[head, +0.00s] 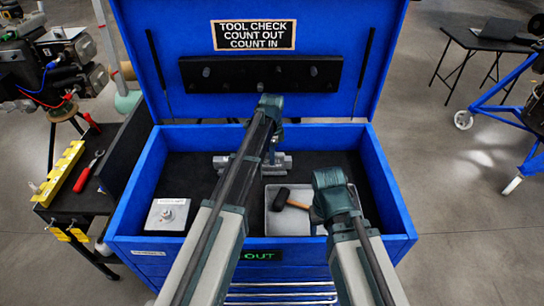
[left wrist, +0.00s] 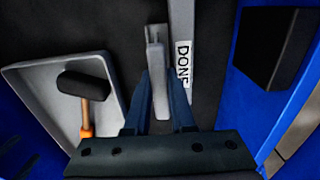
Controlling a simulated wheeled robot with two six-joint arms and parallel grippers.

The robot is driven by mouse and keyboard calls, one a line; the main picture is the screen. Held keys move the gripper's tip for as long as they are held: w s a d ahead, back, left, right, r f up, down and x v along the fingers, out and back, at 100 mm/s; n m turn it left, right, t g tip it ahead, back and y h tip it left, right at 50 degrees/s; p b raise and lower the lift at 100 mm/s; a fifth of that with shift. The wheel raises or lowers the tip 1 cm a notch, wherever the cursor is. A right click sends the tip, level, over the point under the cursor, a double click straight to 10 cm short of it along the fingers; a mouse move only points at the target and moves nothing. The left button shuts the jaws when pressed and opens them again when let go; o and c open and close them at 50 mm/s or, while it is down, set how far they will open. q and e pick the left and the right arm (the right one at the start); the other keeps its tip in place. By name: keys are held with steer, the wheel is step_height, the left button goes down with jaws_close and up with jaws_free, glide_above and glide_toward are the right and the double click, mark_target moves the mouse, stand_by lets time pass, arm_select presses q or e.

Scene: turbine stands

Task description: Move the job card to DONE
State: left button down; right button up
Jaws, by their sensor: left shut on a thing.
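The toolbox (head: 395,190) is open, with a dark floor. My left gripper (head: 273,160) reaches down near its back wall, partly hidden by my arm. In the left wrist view its fingers (left wrist: 158,100) are shut on a narrow light-grey piece, which I take for the job card (left wrist: 157,72). The card's face and any writing are not visible. Right beside it runs a grey strip with a white DONE label (left wrist: 183,62). A grey metal bar (head: 222,162) shows at the gripper in the head view. My right arm shows, but its gripper does not.
A grey tray (head: 290,225) with a black-headed hammer (head: 281,198) lies near the gripper. A pale square plate (head: 168,215) sits front left. The raised lid (head: 330,30) stands behind. A side bench (head: 75,195) with a red-handled tool is at left.

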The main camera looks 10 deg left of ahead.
arm_select(q)
steer(key=shift+s+f, duration=0.15)
arm_select(e)
steer(key=shift+f, duration=0.1)
arm_select(q)
steer(key=c, duration=0.7)
jaws_free()
steer(key=shift+w+r+p, duration=0.2)
steer(key=shift+r+p, duration=3.4)
arm_select(e)
step_height(320, 180, up, 7)
